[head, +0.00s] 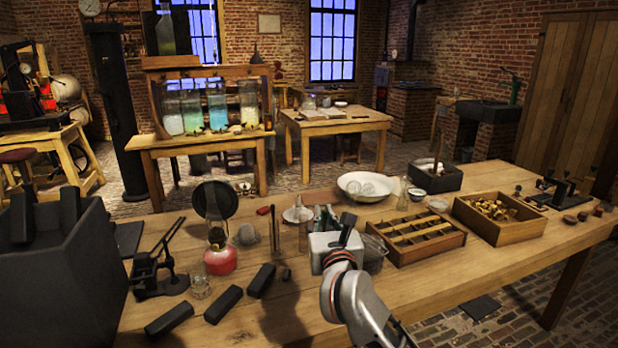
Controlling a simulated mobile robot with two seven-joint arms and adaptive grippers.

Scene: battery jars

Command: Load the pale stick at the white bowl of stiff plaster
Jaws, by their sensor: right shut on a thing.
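A small white bowl (298,215) with something slim and pale rising from it stands mid-table. A wide white bowl (351,192) with clear round glass pieces in it sits further back. A smaller pale bowl (438,204) is right of it. I cannot tell which bowl holds the plaster. My left gripper is out of view.
The white container (322,244) holds dark upright pieces. A divided wooden tray (408,257) and a wooden box of brass parts (498,237) lie right. A red lamp (220,260), a black lever press (150,270) and dark bars (222,304) lie left. The front right tabletop is clear.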

